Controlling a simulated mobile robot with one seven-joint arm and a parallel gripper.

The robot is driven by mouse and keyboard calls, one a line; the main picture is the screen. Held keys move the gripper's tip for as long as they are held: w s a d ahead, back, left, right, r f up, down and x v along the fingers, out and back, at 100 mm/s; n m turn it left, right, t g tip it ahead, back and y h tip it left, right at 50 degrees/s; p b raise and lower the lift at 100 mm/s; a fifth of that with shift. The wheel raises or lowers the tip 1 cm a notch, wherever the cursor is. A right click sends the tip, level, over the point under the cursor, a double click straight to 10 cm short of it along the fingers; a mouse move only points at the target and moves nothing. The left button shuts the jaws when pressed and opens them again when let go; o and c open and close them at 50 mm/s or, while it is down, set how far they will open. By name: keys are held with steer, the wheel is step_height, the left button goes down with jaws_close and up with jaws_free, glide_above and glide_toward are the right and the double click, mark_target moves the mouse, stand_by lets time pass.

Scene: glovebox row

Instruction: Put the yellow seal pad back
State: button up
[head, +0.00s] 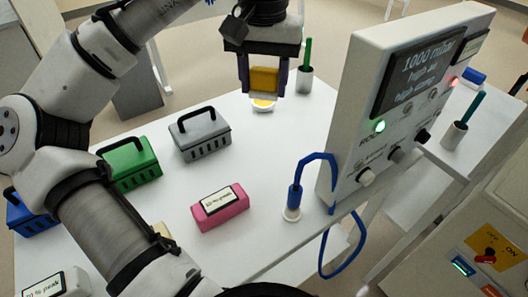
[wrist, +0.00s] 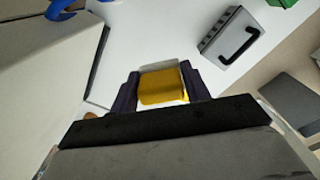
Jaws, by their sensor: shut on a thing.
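The yellow seal pad (head: 264,79) is a small yellow block held between the dark fingers of my gripper (head: 263,82). In the head view it hangs over the far part of the white table. A pale round piece with a yellow top (head: 263,103) shows right below it, partly hidden by the pad; I cannot tell the gap between them. In the wrist view the yellow pad (wrist: 161,86) fills the space between both fingers of my gripper (wrist: 160,90).
A pressure panel (head: 400,100) stands on the right. A cup with a green stick (head: 305,78) is just right of my gripper. Grey (head: 200,135), green (head: 130,163) and blue (head: 28,215) baskets and a pink block (head: 220,207) stand left and nearer. The table's middle is clear.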

mark_target(264, 168)
step_height(264, 168, down, 20)
steer(key=shift+r+b, duration=0.25)
steer(key=shift+b, duration=0.3)
steer(key=shift+f, duration=0.1)
steer(key=o, duration=0.9)
step_height(264, 168, up, 12)
steer(key=shift+s+r, duration=0.1)
